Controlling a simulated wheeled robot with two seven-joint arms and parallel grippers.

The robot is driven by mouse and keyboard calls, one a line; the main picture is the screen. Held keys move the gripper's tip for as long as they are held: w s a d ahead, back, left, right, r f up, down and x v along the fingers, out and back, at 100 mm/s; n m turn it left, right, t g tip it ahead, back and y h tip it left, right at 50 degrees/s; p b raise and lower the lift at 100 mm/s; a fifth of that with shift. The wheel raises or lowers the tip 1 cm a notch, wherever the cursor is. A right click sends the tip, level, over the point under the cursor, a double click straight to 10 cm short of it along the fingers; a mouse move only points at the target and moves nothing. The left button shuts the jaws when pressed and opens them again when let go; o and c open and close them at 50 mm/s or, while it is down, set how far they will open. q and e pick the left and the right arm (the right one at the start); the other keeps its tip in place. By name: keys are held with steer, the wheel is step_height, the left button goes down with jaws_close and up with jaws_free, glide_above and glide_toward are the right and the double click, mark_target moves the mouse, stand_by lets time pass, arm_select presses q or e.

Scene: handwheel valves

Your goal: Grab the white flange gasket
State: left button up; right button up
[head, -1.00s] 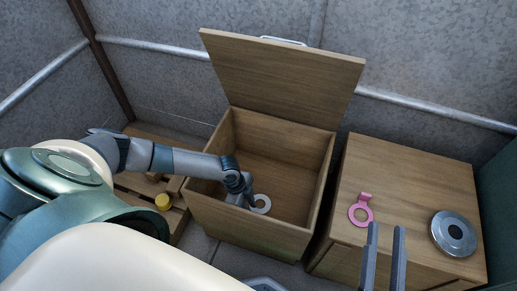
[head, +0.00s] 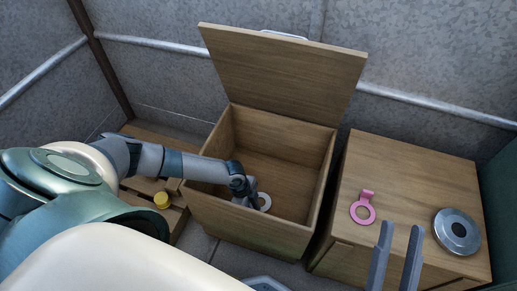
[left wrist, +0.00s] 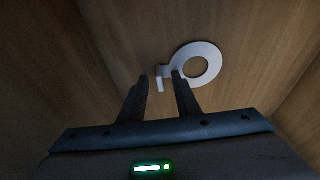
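The white flange gasket (head: 265,201) lies inside the open wooden chest, near its front. In the left wrist view it is a flat white ring with a small tab (left wrist: 201,64). My left gripper (left wrist: 160,76) reaches down into the chest. Its two fingers are apart, with the gasket's tab showing between the fingertips and the ring beside the right finger. I cannot tell whether either finger touches it. In the head view the left wrist hides part of the gasket. My right gripper (head: 400,232) is open and empty before the wooden cabinet.
The wooden chest (head: 250,238) has its lid (head: 285,75) raised, with walls close around my left gripper. A pink tabbed ring (head: 363,208) and a round metal flange (head: 456,231) lie on the cabinet (head: 410,185). A yellow object (head: 162,200) sits left of the chest.

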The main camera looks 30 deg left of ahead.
arm_select(q)
jaws_close()
steer(key=shift+r, duration=0.15)
